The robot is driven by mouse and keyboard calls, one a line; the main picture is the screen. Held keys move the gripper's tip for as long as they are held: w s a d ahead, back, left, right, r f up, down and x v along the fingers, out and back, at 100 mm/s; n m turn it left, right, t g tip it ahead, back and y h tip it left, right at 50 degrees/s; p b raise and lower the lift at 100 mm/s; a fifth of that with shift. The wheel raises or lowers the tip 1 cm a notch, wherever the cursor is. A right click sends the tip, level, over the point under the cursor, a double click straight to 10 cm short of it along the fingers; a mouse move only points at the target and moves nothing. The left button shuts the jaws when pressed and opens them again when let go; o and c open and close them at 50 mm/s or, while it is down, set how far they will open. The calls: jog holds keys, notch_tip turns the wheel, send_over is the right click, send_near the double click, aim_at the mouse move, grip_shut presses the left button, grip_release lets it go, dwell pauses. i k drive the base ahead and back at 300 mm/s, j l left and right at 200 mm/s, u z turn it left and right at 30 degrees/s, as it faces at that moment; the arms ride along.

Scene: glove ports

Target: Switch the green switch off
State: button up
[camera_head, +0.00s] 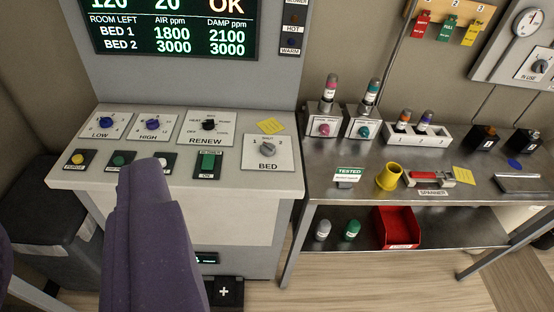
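The green switch (208,162) is a rocker on a dark plate on the grey console's sloped top, near its front edge. A label under it reads ON. Its exact tilt is too small to tell. A round green button (121,159) sits further left in the same row.
The console (285,183) carries several knobs. A metal bench (320,188) with bottles and a yellow cup (389,178) stands right.

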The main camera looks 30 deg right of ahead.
aim_at(209, 160)
jog(key=z, duration=0.25)
jog(key=i+l, duration=0.1)
jog(key=i, duration=0.45)
jog(key=i+l+u, duration=0.1)
jog(key=i, duration=0.5)
